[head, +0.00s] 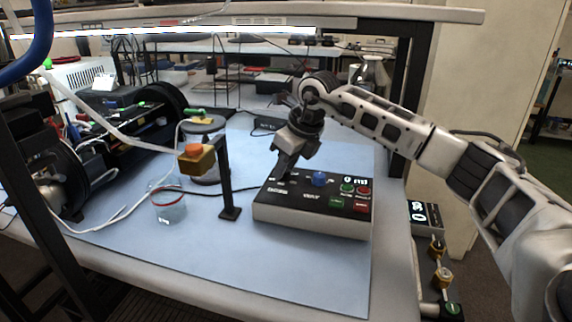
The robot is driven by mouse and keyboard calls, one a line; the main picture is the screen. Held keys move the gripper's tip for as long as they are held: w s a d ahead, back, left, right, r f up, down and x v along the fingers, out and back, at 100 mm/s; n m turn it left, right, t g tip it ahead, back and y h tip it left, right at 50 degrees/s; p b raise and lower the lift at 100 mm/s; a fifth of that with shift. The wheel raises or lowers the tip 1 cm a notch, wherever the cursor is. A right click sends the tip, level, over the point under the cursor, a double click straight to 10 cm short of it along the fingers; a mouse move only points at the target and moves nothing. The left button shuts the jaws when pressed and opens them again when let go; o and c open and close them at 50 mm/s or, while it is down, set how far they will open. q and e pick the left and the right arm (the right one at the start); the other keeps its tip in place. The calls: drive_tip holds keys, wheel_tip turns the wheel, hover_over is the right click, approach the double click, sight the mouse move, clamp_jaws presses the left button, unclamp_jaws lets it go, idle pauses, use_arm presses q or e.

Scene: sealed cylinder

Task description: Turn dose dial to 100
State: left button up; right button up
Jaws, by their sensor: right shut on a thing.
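The control box (300,212) is black on top with a white front and sits on the blue mat. Its top carries a blue knob (319,179), green and red buttons, and a small lit display (356,182) whose digits I cannot read surely. My right gripper (283,172) reaches down from above onto the box's upper left part, left of the blue knob. It is shut on a small part there, apparently the dose dial, which its fingers hide. The dial's setting cannot be read. My left gripper is not in view.
A clear beaker (168,207) and a lidded jar (204,150) are nearby. Another panel with knobs (440,250) hangs at the table's right edge. The mat's front (260,265) is clear.

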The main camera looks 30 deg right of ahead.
idle(0.3)
drive_tip(key=o, duration=1)
drive_tip(key=shift+r, duration=0.15)
drive_tip(key=v, duration=1.5)
drive_tip(key=shift+r+b, duration=0.3)
drive_tip(key=shift+r, duration=0.1)
drive_tip(key=shift+s+d+f, duration=0.1)
drive_tip(key=shift+s, duration=0.05)
